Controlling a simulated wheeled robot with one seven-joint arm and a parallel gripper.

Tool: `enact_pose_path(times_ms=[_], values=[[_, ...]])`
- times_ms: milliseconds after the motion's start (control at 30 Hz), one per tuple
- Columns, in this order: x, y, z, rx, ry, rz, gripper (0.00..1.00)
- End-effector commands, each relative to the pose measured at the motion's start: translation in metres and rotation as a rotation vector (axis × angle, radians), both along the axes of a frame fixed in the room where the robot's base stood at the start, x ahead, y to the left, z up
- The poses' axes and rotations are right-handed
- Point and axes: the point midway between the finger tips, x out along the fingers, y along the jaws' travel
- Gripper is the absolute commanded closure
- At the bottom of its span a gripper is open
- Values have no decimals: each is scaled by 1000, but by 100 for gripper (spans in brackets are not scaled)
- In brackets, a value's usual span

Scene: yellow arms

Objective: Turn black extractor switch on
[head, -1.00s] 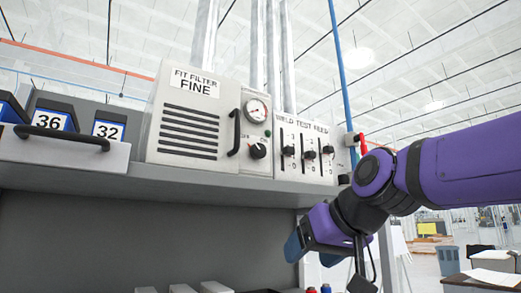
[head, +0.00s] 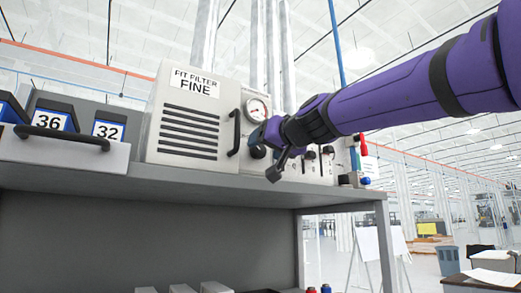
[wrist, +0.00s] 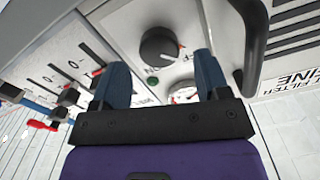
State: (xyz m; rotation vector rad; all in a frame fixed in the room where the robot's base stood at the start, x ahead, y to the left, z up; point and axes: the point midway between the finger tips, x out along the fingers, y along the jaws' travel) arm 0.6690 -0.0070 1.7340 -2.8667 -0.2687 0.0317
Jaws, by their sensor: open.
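The black extractor switch, a round knob (wrist: 158,47), sits on the light grey panel beside the "FIT FILTER FINE" box (head: 186,115). Contact cannot be told. In the head view my gripper (head: 261,139) is in front of the panel and partly hides the knob.
A black handle (head: 234,132) stands out left of the knob, close to my fingers. A pressure gauge (head: 257,108) is above the knob. Slider switches (wrist: 83,75) are on the neighbouring panel. The grey shelf (head: 190,182) runs below.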

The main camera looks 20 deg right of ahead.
Motion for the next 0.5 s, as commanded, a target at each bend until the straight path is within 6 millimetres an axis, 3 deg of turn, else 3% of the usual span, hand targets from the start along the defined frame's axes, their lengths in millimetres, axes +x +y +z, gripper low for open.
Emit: enact_pose_path(times_ms=[200, 500], values=[[25, 4, 0, -1, 0, -1, 31], [32, 6, 0, 0, 0, 1, 31]])
